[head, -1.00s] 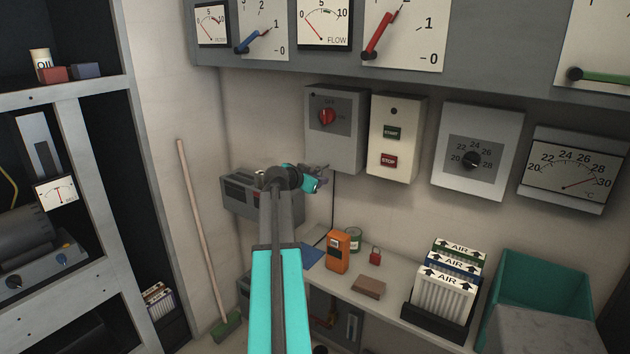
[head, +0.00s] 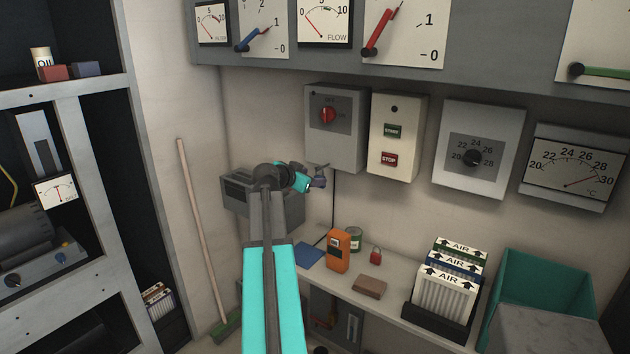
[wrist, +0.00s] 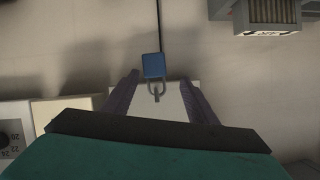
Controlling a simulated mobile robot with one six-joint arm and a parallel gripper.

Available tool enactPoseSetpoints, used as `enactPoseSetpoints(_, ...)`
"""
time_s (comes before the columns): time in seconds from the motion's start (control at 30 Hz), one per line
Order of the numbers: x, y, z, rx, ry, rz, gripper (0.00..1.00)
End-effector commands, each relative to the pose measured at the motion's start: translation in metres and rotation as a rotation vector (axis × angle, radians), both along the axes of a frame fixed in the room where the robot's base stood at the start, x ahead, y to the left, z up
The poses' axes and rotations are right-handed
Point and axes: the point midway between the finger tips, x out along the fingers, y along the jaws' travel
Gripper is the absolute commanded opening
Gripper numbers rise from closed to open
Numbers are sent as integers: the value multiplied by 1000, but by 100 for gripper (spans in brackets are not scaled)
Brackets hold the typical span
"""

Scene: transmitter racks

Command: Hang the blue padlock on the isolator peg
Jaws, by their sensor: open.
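The blue padlock (wrist: 153,66) shows in the wrist view, which is turned upside down. Its body lies just beyond my fingertips, and its grey shackle reaches back between them. A small dark peg-like piece (wrist: 157,97) shows at the shackle's end. The shackle seems to loop around it, but contact is unclear. My gripper (wrist: 163,92) is open, one finger on each side of the shackle with gaps. In the head view my gripper (head: 319,179) is just below the isolator box (head: 350,145) with the red knob. I cannot make out the blue padlock there.
The start-stop box (head: 408,140) hangs right of the isolator. Below, the bench holds an orange meter (head: 338,251), a green can (head: 354,238), a red padlock (head: 376,256), a brown block (head: 369,287) and air filters (head: 446,295). A grey heater-like box (head: 240,190) stands left of my gripper.

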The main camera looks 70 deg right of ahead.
Motion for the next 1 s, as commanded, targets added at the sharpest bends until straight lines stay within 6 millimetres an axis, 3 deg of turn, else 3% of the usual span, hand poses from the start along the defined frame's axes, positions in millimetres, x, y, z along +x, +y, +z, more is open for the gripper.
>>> enactPoseSetpoints(0.2, 6, 35, 11, -1, -2, 1, 53)
enactPoseSetpoints(0.5, 14, 72, 28, -1, 0, 1, 53)
enactPoseSetpoints(1.0, 16, 82, 33, 0, 0, 0, 53)
